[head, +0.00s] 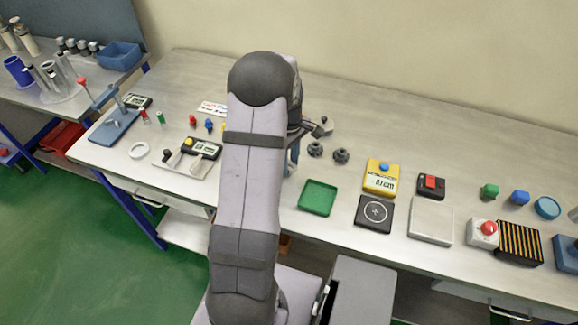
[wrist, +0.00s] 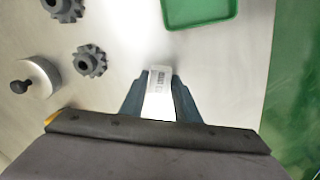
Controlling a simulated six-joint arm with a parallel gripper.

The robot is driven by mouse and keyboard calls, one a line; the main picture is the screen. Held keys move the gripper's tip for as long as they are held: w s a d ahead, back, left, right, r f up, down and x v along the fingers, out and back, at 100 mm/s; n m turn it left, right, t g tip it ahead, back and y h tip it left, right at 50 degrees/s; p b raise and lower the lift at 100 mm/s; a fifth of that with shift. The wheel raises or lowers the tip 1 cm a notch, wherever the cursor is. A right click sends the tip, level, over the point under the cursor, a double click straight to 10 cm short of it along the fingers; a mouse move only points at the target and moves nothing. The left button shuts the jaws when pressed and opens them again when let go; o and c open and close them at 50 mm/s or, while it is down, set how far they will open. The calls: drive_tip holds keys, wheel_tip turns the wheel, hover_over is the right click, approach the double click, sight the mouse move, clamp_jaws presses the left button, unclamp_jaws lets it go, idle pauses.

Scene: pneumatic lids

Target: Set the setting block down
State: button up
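The setting block (wrist: 160,78) is a small pale metal block with printed marks on its face. In the wrist view it sits between the two dark blue fingers of my gripper (wrist: 159,90), which are shut on it. Whether its underside touches the bench cannot be told.
Two dark gears (head: 315,149) (head: 341,156) and a metal disc with a black knob (wrist: 36,78) stand close by. A green tray (head: 317,197) lies near the bench front. A yellow gauge (head: 382,178) and black pad (head: 374,214) are right of it. Bare bench surrounds the fingers.

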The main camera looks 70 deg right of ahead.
sight(289, 164)
clamp_jaws()
drive_tip(key=shift+r, duration=0.1)
wheel_tip(289, 164, up, 10)
drive_tip(key=b, duration=0.3)
